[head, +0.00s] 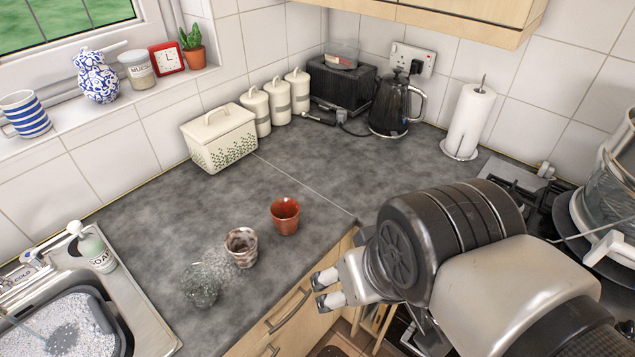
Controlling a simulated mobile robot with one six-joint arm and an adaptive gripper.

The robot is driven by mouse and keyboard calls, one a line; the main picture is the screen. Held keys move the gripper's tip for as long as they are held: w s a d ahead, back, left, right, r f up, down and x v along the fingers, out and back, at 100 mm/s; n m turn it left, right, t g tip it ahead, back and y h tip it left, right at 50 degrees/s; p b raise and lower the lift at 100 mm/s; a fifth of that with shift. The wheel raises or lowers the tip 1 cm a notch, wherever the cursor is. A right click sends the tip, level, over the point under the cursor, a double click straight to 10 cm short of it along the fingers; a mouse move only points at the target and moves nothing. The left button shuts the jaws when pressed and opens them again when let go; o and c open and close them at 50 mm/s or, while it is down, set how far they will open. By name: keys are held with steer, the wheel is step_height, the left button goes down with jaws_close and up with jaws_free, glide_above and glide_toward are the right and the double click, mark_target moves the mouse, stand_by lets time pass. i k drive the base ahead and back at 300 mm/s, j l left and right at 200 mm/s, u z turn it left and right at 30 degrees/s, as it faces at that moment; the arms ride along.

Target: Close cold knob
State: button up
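The sink's tap (18,274) is at the far left edge of the head view, with part of it cut off by the frame. A small metal knob with a bluish top (30,257) shows at the back of the tap. I cannot tell whether it is the cold one or how far it is turned. Below it, a basin of suds (75,325) sits in the metal sink, and a thin pale streak slants into it. My gripper (324,290) is at lower centre, in front of the counter's drawers, far right of the tap. Its two dark-tipped fingers are apart, with nothing visible between them.
A red cup (285,216), a marbled cup (241,248) and a clear glass (201,287) stand on the counter (150,235) between my gripper and the sink. A soap bottle (94,248) stands beside the tap. A hob (520,180) is at right.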

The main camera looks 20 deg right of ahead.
mark_target(25, 259)
steer(key=i+l+u, duration=0.1)
steer(key=u, duration=0.35)
steer(key=i+l+u, duration=0.1)
steer(key=u, duration=0.4)
steer(key=l+u, duration=0.15)
steer(key=u, duration=0.3)
steer(key=i, duration=0.05)
